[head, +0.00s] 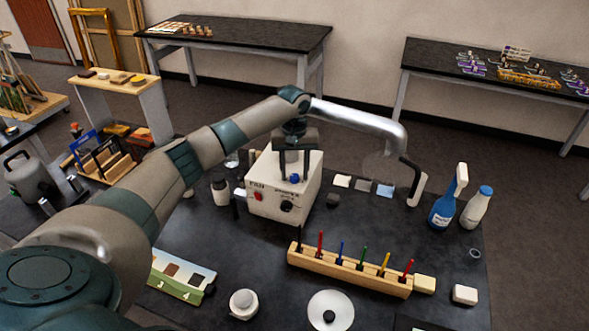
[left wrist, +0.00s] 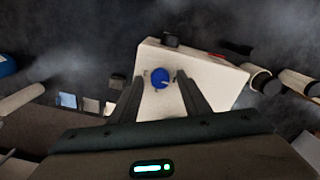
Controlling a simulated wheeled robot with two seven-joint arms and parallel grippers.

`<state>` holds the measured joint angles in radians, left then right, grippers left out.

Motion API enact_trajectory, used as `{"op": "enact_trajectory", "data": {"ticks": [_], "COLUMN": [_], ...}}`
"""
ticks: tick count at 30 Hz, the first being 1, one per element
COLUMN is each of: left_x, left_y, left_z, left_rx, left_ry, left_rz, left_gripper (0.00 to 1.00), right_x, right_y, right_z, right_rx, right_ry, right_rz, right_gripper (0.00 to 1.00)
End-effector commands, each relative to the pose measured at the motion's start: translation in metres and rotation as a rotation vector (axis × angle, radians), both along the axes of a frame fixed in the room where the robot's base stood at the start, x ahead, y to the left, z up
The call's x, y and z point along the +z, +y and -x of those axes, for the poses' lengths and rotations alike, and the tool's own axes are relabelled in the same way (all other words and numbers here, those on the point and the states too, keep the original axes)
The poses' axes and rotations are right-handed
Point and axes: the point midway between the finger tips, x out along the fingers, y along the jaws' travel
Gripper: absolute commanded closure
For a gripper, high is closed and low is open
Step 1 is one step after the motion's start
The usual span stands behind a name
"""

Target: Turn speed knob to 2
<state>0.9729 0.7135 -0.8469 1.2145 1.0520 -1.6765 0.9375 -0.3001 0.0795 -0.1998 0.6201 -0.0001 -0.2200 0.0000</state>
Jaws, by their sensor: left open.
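A white box (head: 266,204) marked FAN stands on the black table. A blue knob (head: 294,178) sits on its top; in the left wrist view the blue knob (left wrist: 160,78) shows a pale pointer mark toward the right. The front face has a black knob (head: 287,206) and a red switch (head: 258,196); the lettering above the black knob is too small to read surely. My left gripper (head: 293,172) points down over the box, open, its fingers on either side of the blue knob. Contact cannot be told. My right gripper is out of view.
A silver curved pipe (head: 360,117) arches behind my left gripper to the right. A wooden rack (head: 345,271) of coloured tools lies in front of the box. A blue bottle (head: 443,212) and white bottle (head: 476,208) stand right.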

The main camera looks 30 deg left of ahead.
Motion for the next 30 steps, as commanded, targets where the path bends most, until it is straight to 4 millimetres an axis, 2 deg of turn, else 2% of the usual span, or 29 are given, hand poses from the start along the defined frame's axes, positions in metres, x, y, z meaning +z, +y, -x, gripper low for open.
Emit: {"op": "enact_trajectory", "data": {"ticks": [8, 13, 23, 30], "left_x": [-0.0010, -0.0008, -0.0005, -0.0005], "left_y": [0.0002, 0.0002, 0.0002, 0.0002], "left_z": [0.0001, 0.0000, 0.0000, -0.0001], "left_rx": [0.000, 0.000, -0.017, -0.102], "left_ry": [0.001, 0.001, 0.001, 0.000], "left_rz": [-0.001, -0.001, -0.001, -0.001], "left_gripper": [0.57, 0.98, 0.98, 0.98], "right_x": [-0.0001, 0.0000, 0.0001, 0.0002], "right_y": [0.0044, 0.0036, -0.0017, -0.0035], "right_z": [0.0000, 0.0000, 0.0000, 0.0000], "right_rx": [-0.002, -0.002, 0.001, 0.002], "right_ry": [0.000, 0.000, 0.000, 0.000], "right_rz": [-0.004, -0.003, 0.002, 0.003], "right_gripper": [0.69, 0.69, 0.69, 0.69]}}
